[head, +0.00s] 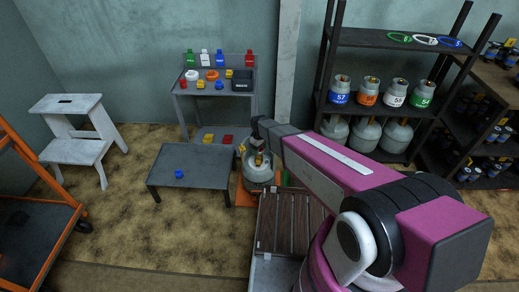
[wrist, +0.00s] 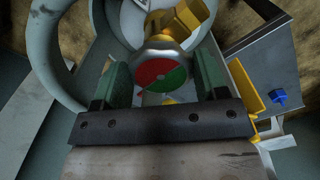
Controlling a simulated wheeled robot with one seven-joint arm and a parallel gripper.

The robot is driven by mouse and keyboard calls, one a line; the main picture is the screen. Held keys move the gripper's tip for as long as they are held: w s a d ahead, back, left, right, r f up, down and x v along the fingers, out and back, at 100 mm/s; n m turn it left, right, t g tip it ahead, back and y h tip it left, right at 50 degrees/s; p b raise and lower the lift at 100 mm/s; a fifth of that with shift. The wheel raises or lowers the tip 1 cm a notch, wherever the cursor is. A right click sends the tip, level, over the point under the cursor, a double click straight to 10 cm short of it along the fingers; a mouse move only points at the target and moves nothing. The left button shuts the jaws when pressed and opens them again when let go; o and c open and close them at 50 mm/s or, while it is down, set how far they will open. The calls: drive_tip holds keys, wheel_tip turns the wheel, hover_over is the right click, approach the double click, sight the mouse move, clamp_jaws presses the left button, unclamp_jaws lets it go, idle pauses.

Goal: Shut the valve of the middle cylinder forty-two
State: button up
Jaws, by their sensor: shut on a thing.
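A grey gas cylinder (head: 260,179) with a round collar and a brass valve stands on an orange base beside the low table. Its number cannot be read. In the wrist view its collar (wrist: 45,45), brass valve body (wrist: 188,18) and round valve knob (wrist: 162,74) show; the knob has a red and green dial face. My gripper (wrist: 162,78) has its two green-grey fingers on either side of the knob, shut on it. In the head view my gripper (head: 258,147) is over the cylinder's top, and my arm hides part of it.
The low grey table (head: 190,165) bears a blue piece (head: 179,174). A small bench (head: 212,88) with coloured parts stands behind. Numbered cylinders (head: 368,92) stand on a dark shelf at right. A white step stool (head: 75,140) and orange cart (head: 40,230) are at left.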

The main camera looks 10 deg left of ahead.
drive_tip(key=m, duration=0.4)
drive_tip(key=shift+s+m, duration=0.1)
drive_tip(key=shift+m, duration=0.2)
drive_tip(key=m, duration=0.3)
drive_tip(key=shift+a+m, duration=0.1)
drive_tip(key=shift+m, duration=0.3)
drive_tip(key=m, duration=0.4)
drive_tip(key=shift+a, duration=0.1)
drive_tip(key=shift+m, duration=2)
drive_tip(key=shift+a, duration=0.1)
drive_tip(key=o, duration=0.9)
wheel_tip(320, 180, up, 11)
drive_tip(key=shift+f, duration=0.1)
